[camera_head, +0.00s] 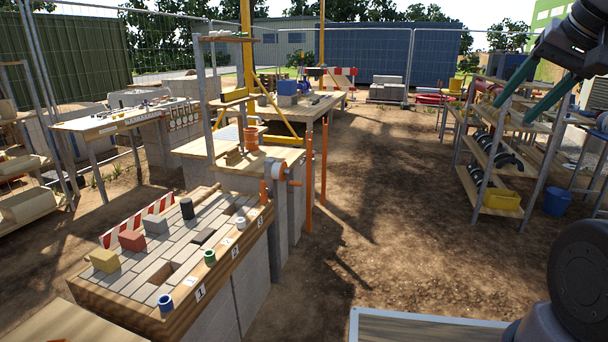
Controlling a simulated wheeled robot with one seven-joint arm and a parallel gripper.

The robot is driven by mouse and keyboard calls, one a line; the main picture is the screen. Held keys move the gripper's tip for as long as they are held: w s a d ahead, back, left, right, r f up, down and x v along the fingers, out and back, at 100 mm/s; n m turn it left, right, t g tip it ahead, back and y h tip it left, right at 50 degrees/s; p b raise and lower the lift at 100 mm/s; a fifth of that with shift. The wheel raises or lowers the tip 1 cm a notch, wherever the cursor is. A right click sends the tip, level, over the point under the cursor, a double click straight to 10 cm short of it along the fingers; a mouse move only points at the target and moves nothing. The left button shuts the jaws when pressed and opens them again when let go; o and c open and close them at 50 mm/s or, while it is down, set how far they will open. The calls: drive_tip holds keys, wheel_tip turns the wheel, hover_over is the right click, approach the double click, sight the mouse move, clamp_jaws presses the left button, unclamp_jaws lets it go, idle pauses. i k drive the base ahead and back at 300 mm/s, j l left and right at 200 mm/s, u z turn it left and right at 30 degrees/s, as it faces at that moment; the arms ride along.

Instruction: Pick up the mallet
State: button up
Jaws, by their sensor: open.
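A black cylinder (187,208) stands out on the far part of the grey paved bench top (140,262). It looks like the mallet's head; a pale wooden bar just behind it may be the handle, but I cannot tell if they join. My gripper (514,111) hangs at the upper right with its two long teal fingers apart and nothing between them. In the picture it is far to the right of the bench, in front of a shelf rack.
Red, grey and yellow blocks (103,260) lie on the bench beside a striped red-white board (140,220). Coloured rings (166,302) line its numbered front edge. An orange crank (279,172) stands at its far end. Open dirt ground (390,240) lies between bench and rack (490,200).

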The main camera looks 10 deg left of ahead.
sight(187, 206)
drive_tip(key=i+l+u, duration=0.25)
drive_tip(key=i, duration=1.05)
drive_tip(key=i+j+u, duration=0.1)
drive_tip(key=i+u, duration=0.75)
drive_tip(key=u, duration=0.15)
drive_tip(key=i+u, duration=0.35)
drive_tip(key=i, duration=0.15)
